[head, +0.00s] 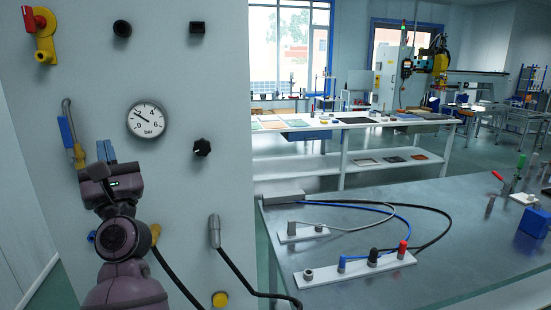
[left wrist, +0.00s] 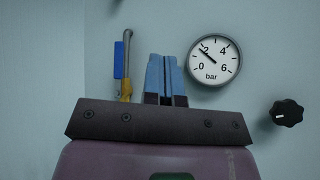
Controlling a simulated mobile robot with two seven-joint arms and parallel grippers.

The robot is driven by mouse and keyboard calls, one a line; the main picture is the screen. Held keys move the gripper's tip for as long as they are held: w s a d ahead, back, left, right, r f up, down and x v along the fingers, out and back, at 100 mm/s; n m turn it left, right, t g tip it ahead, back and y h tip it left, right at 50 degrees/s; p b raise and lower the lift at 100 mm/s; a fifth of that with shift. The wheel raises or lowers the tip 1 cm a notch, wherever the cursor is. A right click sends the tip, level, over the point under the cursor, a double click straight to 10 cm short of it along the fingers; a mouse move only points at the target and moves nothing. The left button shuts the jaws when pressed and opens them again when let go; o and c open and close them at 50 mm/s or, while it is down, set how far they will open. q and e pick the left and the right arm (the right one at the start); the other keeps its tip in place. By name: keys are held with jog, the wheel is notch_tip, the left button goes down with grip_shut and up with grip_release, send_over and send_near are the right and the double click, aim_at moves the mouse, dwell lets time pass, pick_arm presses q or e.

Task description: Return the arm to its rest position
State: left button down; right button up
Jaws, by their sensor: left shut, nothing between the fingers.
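My left gripper (head: 106,148) is in front of the grey panel (head: 205,95), left of and below the round gauge (head: 147,119). In the left wrist view its two blue fingers (left wrist: 165,75) are together, with nothing between them, and point at the panel. They appear between the blue-handled lever (left wrist: 123,68) and the gauge (left wrist: 213,60), whose needle points near 2 bar. I cannot tell how far the fingertips are from the panel. My arm hides part of the panel's lower left. My right gripper is in neither view.
The panel carries a red-and-yellow valve (head: 40,32), a black knob (head: 202,147), a grey plug (head: 214,231) with a black cable, and a yellow button (head: 219,299). A metal table (head: 450,225) at right holds cables and connector strips. Open floor lies between it and the back bench (head: 300,158).

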pick_arm(q)
jog(key=w+d+f+m+t+h, duration=0.1)
jog(key=d+f+m+t+h, duration=0.15)
jog(key=m+h, duration=0.7)
jog(key=w+d+f+m+t+h, duration=0.1)
jog(key=d+f+m+h, duration=0.3)
jog(key=m, duration=1.1)
jog(key=s+d+f+m+g+h, duration=0.1)
jog(key=s+f+m+g+h, duration=0.15)
jog(key=f+m, duration=0.6)
jog(key=s+f+m+g+h, duration=0.1)
jog(key=f+m+g, duration=0.3)
jog(key=f, duration=0.7)
jog(key=s+a+f+m+g+y, duration=0.1)
jog(key=s+a+f+m+g, duration=0.1)
jog(key=s+f, duration=1.1)
jog(key=s+a+f+m+g, duration=0.1)
jog(key=s+f+m+g, duration=0.3)
jog(key=s+f, duration=0.9)
jog(key=shift+a+f+g+y, duration=0.4)
jog(key=shift+f+g, duration=0.15)
jog(key=shift+g, duration=0.35)
